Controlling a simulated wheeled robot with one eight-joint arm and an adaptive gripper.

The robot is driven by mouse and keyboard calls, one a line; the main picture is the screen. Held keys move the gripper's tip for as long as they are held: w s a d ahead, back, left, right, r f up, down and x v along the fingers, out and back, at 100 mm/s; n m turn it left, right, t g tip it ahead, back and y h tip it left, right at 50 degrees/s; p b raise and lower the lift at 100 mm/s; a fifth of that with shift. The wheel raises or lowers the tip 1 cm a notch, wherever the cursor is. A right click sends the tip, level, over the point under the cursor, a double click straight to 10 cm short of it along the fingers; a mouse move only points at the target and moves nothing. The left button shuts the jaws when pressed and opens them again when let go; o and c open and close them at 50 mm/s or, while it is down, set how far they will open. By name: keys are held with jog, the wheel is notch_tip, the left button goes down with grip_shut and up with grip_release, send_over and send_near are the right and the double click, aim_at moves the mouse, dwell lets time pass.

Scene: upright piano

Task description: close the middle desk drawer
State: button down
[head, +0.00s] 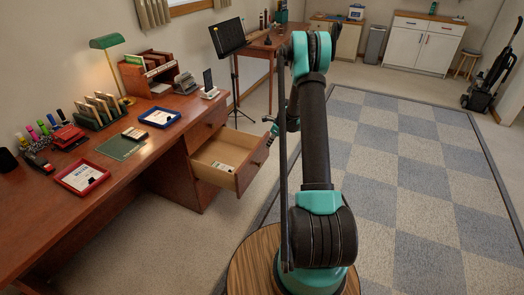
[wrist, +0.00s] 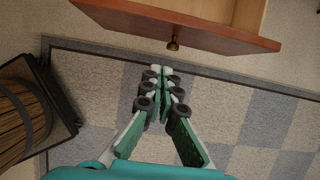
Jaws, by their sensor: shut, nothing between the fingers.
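The middle desk drawer (head: 229,160) is pulled out of the wooden desk's right pedestal, with a small pale item lying inside. In the wrist view its reddish-brown front (wrist: 205,32) crosses the top of the picture, with a round knob (wrist: 173,44) on it. My gripper (wrist: 160,72) is shut and empty, its fingertips pointing toward the drawer front just outside the knob. I see a visible gap between fingertips and knob. In the head view, my gripper (head: 271,130) shows only partly beside my arm, near the drawer's outer end.
The desk top (head: 142,168) holds a lamp (head: 108,55), trays and stationery. A music stand (head: 230,40) stands behind the desk, near a second table (head: 262,48). The checkered rug (head: 410,170) to the right is open floor.

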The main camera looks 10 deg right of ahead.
aim_at(256, 152)
jog(key=shift+w+a+f, duration=0.75)
jog(key=shift+a+f, duration=0.25)
jog(key=shift+f, duration=0.4)
jog(key=shift+w+a+f, duration=0.7)
jog(key=shift+a+f, duration=0.35)
jog(key=shift+f, duration=0.4)
jog(key=shift+w+a+f, duration=0.75)
jog(key=shift+a+f, duration=0.25)
jog(key=shift+f, duration=0.4)
